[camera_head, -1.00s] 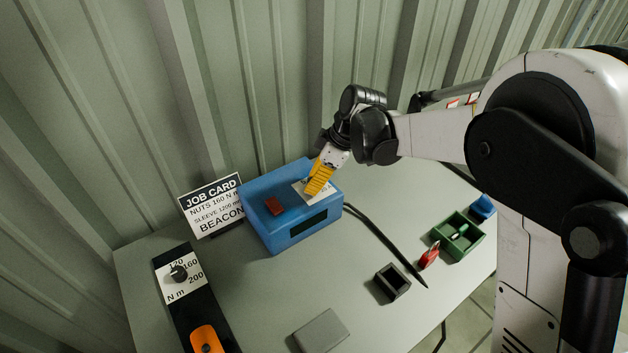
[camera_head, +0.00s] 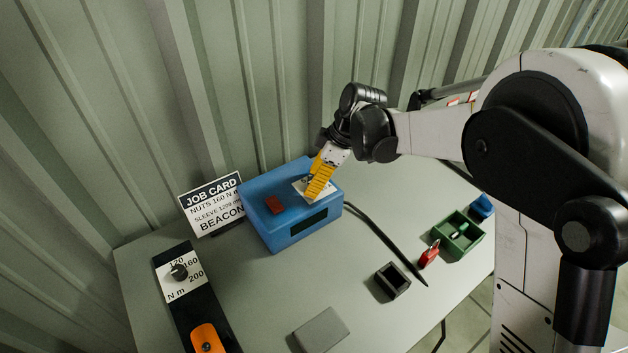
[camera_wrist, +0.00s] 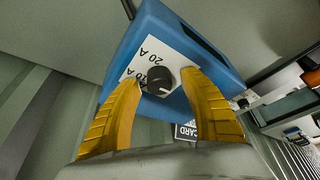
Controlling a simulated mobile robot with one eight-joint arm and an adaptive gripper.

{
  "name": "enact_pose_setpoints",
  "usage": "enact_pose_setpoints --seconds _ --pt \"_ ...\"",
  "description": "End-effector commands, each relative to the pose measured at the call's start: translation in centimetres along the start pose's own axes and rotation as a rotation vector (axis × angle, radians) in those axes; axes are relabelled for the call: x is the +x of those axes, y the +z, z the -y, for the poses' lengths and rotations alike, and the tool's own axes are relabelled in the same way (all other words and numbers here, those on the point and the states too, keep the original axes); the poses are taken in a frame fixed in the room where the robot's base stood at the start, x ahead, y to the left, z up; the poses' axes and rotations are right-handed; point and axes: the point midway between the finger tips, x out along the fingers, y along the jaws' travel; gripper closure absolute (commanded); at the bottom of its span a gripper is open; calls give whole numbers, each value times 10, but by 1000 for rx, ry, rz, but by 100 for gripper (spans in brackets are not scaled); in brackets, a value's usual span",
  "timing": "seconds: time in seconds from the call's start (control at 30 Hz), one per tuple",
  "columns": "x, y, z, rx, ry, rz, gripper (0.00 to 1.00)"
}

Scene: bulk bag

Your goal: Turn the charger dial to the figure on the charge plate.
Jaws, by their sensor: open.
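The charger (camera_head: 262,207) is a blue box with a dark window on its front and a red block on top. In the wrist view the charger (camera_wrist: 146,37) shows a white plate (camera_wrist: 139,62) and a round black dial (camera_wrist: 160,80). The plate reads "20 A"; another figure beside the dial is partly hidden and hard to read. My gripper (camera_wrist: 160,77) has its yellow fingers apart, one on each side of the dial; I cannot tell whether they touch it. In the head view my gripper (camera_head: 313,192) covers the dial. I cannot make out a charge plate with a figure.
A torque tool (camera_head: 188,307) with a "120 160 200" knob lies left. A dark cable (camera_head: 388,243), black holder (camera_head: 392,282), red item (camera_head: 429,255), and green tray (camera_head: 443,230) lie right.

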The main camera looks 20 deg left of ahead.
Motion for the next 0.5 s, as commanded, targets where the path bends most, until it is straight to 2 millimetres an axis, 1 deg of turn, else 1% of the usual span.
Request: enact_pose_setpoints --seconds 0.07,0.17,0.5 --pt "-4 0 0 0 0 0 49" --pt "-16 0 0 0 0 0 49" --pt "-90 0 0 1 0 0 49"
